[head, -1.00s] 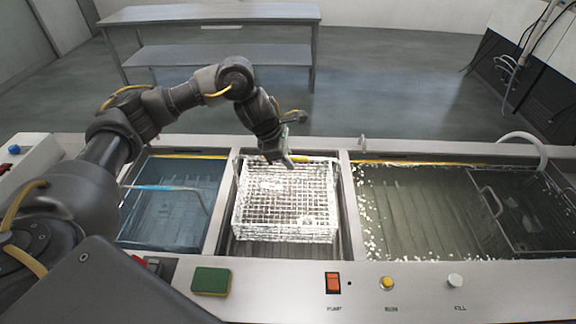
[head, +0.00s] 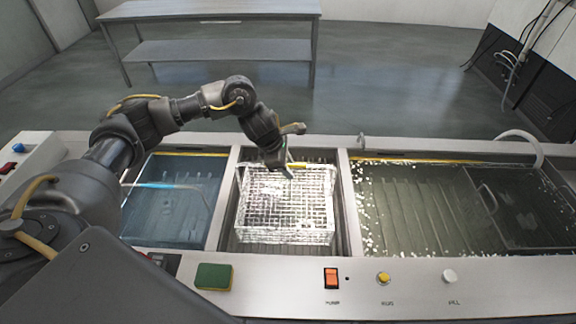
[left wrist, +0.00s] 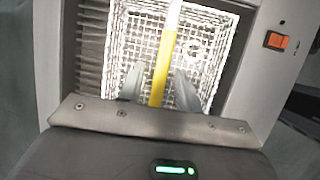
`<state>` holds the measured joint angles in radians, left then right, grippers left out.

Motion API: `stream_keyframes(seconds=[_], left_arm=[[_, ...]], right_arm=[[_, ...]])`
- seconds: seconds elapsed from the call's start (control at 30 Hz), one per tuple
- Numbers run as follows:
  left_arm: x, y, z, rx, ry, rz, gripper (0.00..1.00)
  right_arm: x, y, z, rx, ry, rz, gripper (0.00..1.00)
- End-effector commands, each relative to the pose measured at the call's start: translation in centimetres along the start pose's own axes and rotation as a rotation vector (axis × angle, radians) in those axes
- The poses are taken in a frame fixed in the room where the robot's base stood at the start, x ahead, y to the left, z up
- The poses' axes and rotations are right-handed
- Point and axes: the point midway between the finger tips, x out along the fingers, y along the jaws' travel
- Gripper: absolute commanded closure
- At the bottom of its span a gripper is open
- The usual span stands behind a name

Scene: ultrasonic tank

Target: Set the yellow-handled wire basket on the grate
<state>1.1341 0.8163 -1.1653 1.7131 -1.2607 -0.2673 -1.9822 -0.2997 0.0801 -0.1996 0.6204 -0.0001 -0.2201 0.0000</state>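The wire basket (head: 285,222), a bright white mesh box, is upright in the middle compartment of the tank unit. Its yellow handle (left wrist: 162,70) crosses its top and shows clearly in the left wrist view. My left gripper (head: 287,174) is above the basket, pointing down at the handle. In the left wrist view my left gripper (left wrist: 160,75) has one finger on each side of the handle, with gaps, so it looks open. The ribbed grate (left wrist: 92,45) shows beside the basket. Whether the basket's whole underside touches it is hidden. My right gripper is out of view.
A blue liquid bath (head: 170,205) lies left of the basket. A wider bath (head: 420,210) with foam and another basket (head: 530,205) lies right. The front panel carries a green sponge (head: 213,277), an orange switch (head: 331,278) and buttons. A metal table (head: 215,50) stands behind.

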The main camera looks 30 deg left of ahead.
Motion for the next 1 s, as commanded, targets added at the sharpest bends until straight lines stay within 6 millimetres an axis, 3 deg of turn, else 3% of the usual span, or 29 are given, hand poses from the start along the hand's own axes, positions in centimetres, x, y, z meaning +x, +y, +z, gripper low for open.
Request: stream_keyframes(seconds=[0.23, 0.43, 0.7, 1.0], left_arm=[[-1.8, 0.1, 0.0, 0.003, -0.003, 0.003, 0.66], [-6.0, 0.1, -0.1, 0.003, -0.003, 0.006, 0.66], [-10.9, 0.1, 0.1, 0.002, -0.001, 0.005, 0.66], [-12.1, 0.0, 0.0, 0.000, 0.000, 0.000, 0.66]], right_arm=[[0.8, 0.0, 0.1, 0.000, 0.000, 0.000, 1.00], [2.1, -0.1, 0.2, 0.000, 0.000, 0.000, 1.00], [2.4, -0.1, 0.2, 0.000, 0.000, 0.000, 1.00], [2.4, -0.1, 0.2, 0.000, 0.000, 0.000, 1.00]])
